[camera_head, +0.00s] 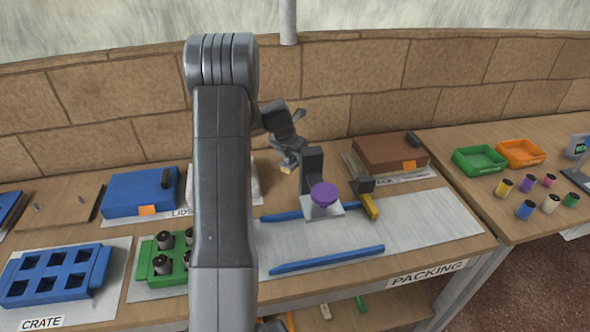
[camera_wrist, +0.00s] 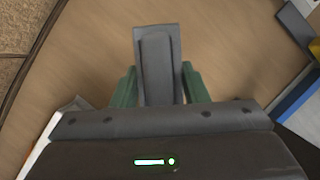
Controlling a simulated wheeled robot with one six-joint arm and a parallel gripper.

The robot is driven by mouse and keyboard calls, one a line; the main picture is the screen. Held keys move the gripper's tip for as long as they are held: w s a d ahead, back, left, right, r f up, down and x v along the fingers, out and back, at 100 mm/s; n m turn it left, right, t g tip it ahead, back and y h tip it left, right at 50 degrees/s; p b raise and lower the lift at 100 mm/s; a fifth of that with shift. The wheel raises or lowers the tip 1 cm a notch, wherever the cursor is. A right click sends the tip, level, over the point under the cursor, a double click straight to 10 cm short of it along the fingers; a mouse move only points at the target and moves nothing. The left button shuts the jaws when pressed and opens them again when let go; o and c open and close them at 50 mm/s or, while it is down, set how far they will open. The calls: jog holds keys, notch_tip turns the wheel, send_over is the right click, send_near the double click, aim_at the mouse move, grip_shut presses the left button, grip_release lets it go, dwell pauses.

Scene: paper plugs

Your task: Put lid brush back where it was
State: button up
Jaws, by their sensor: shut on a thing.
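My gripper (camera_head: 288,155) is above the back of the packing bench, left of the stand with the purple knob. In the wrist view its green fingers (camera_wrist: 160,86) are shut on either side of a flat grey piece, which I take to be the lid brush (camera_wrist: 158,45). In the head view only a small pale yellow end of the held thing (camera_head: 287,169) shows below the gripper. It appears to be held off the bench. The brush's former place cannot be told from these frames.
The purple-knobbed stand (camera_head: 324,194) and a yellow-handled tool with a grey block (camera_head: 369,204) are to the right. Blue rails (camera_head: 327,259) lie on the packing mat (camera_head: 430,218). A brown box (camera_head: 390,153) is at back right, a blue box (camera_head: 138,194) at left. Bare wood lies beneath my gripper.

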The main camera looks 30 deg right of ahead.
aim_at(294, 176)
jog(key=shift+f, duration=2.4)
jog(key=shift+f, duration=0.15)
jog(key=o, duration=0.9)
jog(key=shift+o, duration=0.2)
jog(key=v, duration=1.2)
jog(key=shift+d, duration=0.1)
